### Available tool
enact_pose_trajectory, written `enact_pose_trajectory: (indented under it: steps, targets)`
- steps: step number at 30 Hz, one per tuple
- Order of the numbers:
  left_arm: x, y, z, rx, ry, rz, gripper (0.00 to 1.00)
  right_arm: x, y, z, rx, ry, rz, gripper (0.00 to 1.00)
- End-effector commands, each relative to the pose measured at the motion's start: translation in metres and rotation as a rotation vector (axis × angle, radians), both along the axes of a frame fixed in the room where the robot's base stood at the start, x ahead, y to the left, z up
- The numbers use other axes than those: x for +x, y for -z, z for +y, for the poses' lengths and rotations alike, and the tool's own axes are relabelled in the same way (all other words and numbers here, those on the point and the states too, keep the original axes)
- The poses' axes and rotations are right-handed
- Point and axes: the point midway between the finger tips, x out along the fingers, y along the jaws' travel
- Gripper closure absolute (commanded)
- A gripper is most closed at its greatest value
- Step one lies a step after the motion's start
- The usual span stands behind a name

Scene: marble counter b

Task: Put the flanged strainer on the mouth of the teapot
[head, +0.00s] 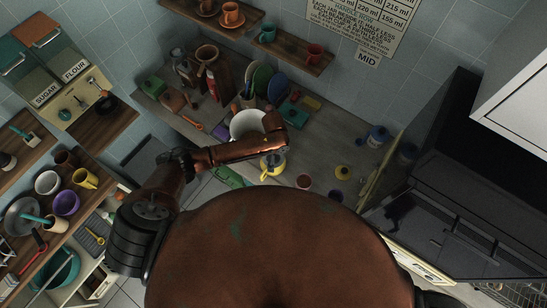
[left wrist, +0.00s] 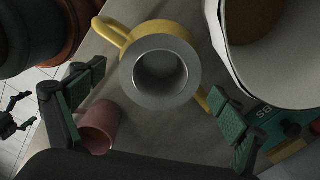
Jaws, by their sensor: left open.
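The yellow teapot (left wrist: 115,32) stands on the counter, its handle at the upper left and its spout at the lower right in the left wrist view. The grey flanged strainer (left wrist: 189,80) lies over the teapot's mouth, its wide rim covering the opening. The teapot also shows in the head view (head: 279,170), partly hidden by my arm. My left gripper (left wrist: 160,100) is open, its fingers apart on either side of the strainer and not touching it. A small dark jaw-like shape, perhaps my right gripper (left wrist: 18,115), shows at the left edge of the wrist view.
A pink cup (left wrist: 100,125) stands close to the teapot and my left finger. A large white pot (head: 245,124) stands close behind the teapot. Plates, bottles and a blue jar (head: 377,136) stand farther along the counter. Shelves with mugs line the left wall.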

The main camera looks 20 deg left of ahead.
Motion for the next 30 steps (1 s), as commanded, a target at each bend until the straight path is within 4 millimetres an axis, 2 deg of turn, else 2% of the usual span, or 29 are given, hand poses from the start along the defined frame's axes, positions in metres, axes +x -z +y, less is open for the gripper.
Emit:
enact_pose_trajectory:
  steps: [9, 15, 20, 30]
  targets:
    - [0.001, -0.067, 0.0, -0.001, 0.002, -0.004, 0.09, 0.001, 0.008, 0.003, 0.003, 0.001, -0.001, 0.04]
    - [0.0, -0.094, 0.0, 0.001, 0.0, -0.002, 0.09, 0.001, 0.01, 0.005, 0.005, 0.002, 0.0, 0.04]
    - [0.0, -0.102, 0.0, 0.0, 0.001, -0.001, 0.09, 0.001, 0.01, 0.005, 0.005, 0.002, 0.0, 0.04]
    - [0.0, -0.102, 0.0, 0.001, 0.0, 0.0, 0.09, 0.001, 0.01, 0.004, 0.004, 0.002, -0.001, 0.04]
